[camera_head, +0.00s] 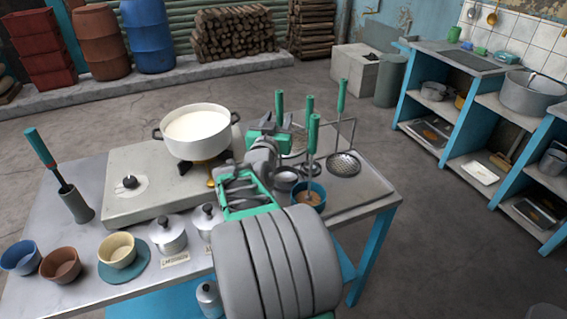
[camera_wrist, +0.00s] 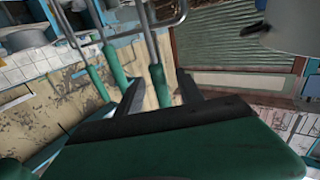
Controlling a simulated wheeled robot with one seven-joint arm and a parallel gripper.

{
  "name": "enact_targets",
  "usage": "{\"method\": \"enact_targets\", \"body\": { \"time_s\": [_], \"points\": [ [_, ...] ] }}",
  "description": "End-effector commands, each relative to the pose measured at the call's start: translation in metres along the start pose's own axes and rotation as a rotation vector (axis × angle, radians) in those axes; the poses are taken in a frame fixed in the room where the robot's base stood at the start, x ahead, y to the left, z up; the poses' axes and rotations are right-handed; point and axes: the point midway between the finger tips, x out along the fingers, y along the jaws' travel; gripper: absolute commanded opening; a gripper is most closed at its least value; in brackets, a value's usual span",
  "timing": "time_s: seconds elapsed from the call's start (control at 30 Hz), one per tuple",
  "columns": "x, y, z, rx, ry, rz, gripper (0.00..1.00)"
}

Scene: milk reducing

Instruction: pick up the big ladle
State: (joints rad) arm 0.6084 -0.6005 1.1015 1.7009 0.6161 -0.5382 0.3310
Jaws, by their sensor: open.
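I cannot tell for sure which is the big ladle; the bowls of the left ones are hidden. My gripper (camera_head: 272,132) is close to the left handle. In the wrist view my gripper (camera_wrist: 160,85) is open, and a green handle (camera_wrist: 158,86) shows between its fingers; contact cannot be told. Other green handles (camera_wrist: 113,66) are left of it.
A white pot (camera_head: 196,132) of milk sits on the stove (camera_head: 130,185) left of my arm. Lidded canisters (camera_head: 167,234) and bowls (camera_head: 118,250) stand along the front edge. A metal rack frame (camera_head: 352,130) rises behind the utensils. Blue shelves stand at the right.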

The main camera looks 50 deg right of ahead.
Motion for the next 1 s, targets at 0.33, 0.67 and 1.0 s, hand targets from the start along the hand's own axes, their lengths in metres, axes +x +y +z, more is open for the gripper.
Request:
{"method": "enact_targets", "body": {
  "time_s": [0.33,0.67,1.0],
  "points": [
    [0.046,0.001,0.002,0.0,0.0,-0.002,0.44],
    [0.046,0.0,0.002,0.0,0.0,-0.003,0.29],
    [0.046,0.0,0.003,0.0,0.0,-0.003,0.02]
  ]
}}
